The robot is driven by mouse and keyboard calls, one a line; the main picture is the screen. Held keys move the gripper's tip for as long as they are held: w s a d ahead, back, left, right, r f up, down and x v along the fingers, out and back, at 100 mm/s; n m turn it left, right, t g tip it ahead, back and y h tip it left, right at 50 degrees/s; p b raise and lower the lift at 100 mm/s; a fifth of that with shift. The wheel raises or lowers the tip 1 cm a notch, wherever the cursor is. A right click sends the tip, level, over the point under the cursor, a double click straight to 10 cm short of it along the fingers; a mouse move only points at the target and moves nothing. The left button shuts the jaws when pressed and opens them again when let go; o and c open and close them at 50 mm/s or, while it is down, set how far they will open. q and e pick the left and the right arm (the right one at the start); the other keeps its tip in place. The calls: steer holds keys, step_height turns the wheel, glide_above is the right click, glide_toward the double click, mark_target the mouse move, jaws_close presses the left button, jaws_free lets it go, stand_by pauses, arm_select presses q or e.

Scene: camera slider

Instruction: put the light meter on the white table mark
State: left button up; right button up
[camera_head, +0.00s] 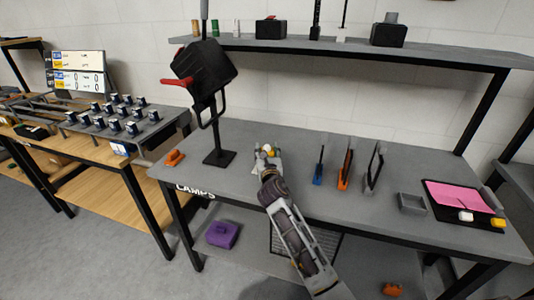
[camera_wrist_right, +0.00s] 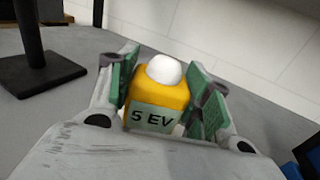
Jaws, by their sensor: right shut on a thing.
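The light meter (camera_wrist_right: 158,100) is a yellow block with a white dome on top and a "5 EV" label on its side. It stands roughly upright between the green pads of my right gripper (camera_wrist_right: 160,97), which is shut on it. In the head view the right gripper (camera_head: 267,160) is over the grey table, right of the lamp stand, and mostly hides the meter. A small white patch shows at the meter's lower right in the wrist view; I cannot tell whether it is the table mark. My left gripper is not in view.
A black lamp on a stand (camera_head: 219,157) is left of the right gripper. An orange object (camera_head: 175,158) lies by the left table edge. Upright blue (camera_head: 319,172) and orange (camera_head: 345,172) tools stand to the right, then a grey tray (camera_head: 412,204) and a pink sheet (camera_head: 458,196).

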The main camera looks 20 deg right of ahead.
steer(key=o, duration=1.1)
steer(key=shift+f, duration=0.1)
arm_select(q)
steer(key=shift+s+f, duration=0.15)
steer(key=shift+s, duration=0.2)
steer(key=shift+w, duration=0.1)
arm_select(e)
steer(key=shift+s, duration=0.1)
